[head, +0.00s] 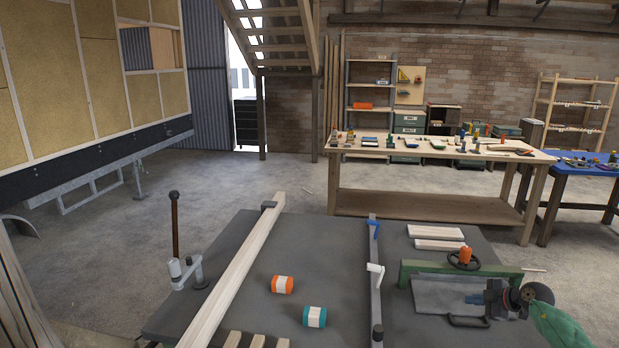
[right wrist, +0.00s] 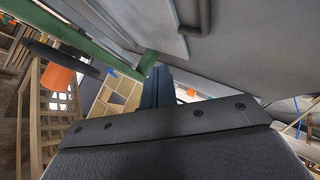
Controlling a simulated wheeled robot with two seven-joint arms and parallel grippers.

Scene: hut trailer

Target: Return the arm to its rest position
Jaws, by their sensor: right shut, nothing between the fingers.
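My right arm comes in from the lower right of the head view. Its gripper (head: 476,299) is over the grey plate area beside the green bar at the right of the dark work table (head: 345,285). The fingers are together with nothing between them. In the right wrist view the shut fingers (right wrist: 157,88) show as a dark upright shape beyond the gripper's black body. I cannot tell whether the fingertips touch the plate. My left arm and gripper do not show.
A green bar (head: 428,266) with a black handwheel (head: 463,258) and a black handle (head: 468,321) are close to my right gripper. A long timber (head: 240,262), orange roll (head: 282,285) and teal roll (head: 314,317) lie on the table. A wooden bench (head: 420,202) stands behind.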

